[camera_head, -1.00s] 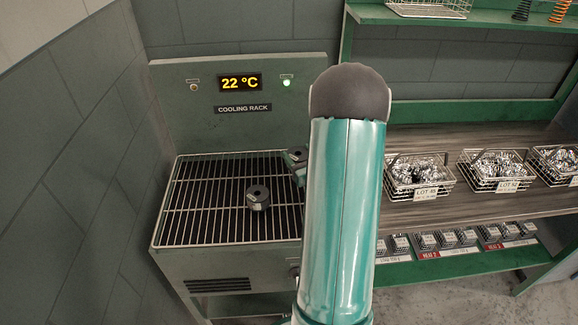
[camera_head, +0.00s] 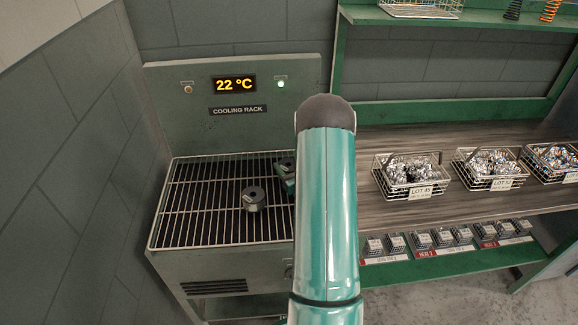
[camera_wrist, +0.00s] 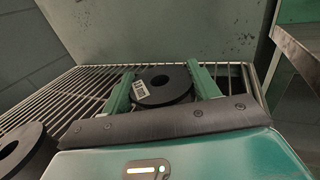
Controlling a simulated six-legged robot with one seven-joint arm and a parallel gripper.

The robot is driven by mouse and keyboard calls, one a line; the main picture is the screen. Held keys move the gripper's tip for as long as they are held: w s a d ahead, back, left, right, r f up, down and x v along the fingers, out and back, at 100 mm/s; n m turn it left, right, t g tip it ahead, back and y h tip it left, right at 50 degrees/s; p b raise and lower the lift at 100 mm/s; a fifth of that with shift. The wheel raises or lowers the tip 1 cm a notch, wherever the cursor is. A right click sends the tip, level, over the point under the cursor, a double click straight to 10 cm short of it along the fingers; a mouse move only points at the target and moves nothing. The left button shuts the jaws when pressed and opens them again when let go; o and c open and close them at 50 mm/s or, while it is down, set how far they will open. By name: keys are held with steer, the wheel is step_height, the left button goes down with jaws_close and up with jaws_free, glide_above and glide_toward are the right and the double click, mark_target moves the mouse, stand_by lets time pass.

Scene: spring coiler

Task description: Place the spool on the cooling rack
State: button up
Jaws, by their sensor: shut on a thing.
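A dark round spool (camera_wrist: 165,86) with a white label is between the two green fingers of my gripper (camera_wrist: 161,70) in the wrist view. My gripper is shut on it. In the head view my arm hides most of the gripper and the held spool, which show at the right part of the cooling rack (camera_head: 215,225). The held spool is over or at the wire grid; I cannot tell if it touches.
The rack's back panel (camera_head: 230,130) reads 22 °C with a green light on. A wall (camera_head: 70,170) stands at the left. Wire baskets of metal parts (camera_head: 410,178) sit on the bench at right. The grid's left part is clear.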

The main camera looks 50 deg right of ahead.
steer(key=shift+f, duration=0.15)
steer(key=o, duration=1.2)
